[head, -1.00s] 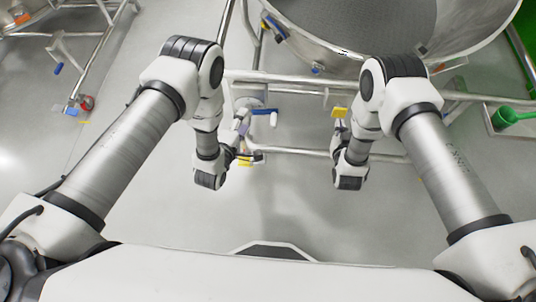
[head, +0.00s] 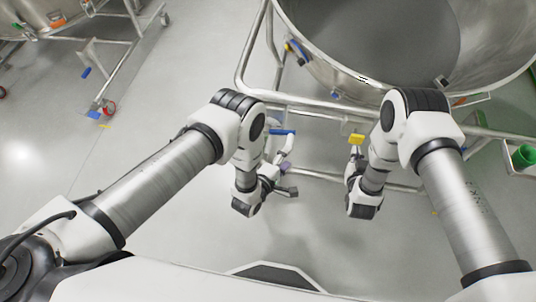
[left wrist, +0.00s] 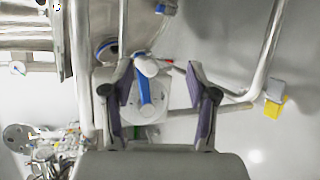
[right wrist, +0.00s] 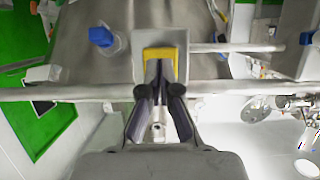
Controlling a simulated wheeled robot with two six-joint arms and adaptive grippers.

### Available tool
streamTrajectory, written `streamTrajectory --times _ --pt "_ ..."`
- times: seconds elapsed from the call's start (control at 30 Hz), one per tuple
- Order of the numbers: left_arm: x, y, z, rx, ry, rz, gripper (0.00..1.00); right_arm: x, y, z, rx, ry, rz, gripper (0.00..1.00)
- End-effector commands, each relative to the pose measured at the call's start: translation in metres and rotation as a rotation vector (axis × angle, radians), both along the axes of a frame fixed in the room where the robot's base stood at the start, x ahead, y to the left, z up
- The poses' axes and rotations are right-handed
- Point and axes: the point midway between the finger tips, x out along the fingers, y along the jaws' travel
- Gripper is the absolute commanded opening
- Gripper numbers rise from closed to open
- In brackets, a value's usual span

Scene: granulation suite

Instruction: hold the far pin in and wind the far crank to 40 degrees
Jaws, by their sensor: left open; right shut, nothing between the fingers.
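The far crank looks like the blue handle (head: 282,132) on the frame below the steel bowl. In the left wrist view the blue handle (left wrist: 145,92) has a white knob and sits before a pale plate. My left gripper (head: 287,170) is open, and in its wrist view the fingers (left wrist: 160,92) stand on either side of the handle, with no clear contact. The far pin appears to be at the yellow piece (head: 356,139). In the right wrist view the shut, empty right fingertips (right wrist: 160,68) are at the yellow bracket (right wrist: 160,52), overlapping it; contact and the pin itself are hidden.
The large steel bowl (head: 400,40) stands on a tubular frame (head: 240,75) close beyond both grippers. A frame bar (right wrist: 70,92) crosses the right wrist view. A blue knob (right wrist: 101,36) is left of the bracket.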

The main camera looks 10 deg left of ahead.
Motion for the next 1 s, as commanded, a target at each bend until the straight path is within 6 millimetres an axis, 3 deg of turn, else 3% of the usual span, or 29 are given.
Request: streamTrajectory --times 0.5,1.0 --pt "0.063 0.001 0.001 0.000 -0.002 0.001 0.58 0.000 0.000 0.000 0.000 0.000 0.000 0.00" --pt "0.061 0.000 0.000 0.000 0.000 0.000 0.58 0.000 0.000 0.000 0.000 0.000 0.000 0.00"
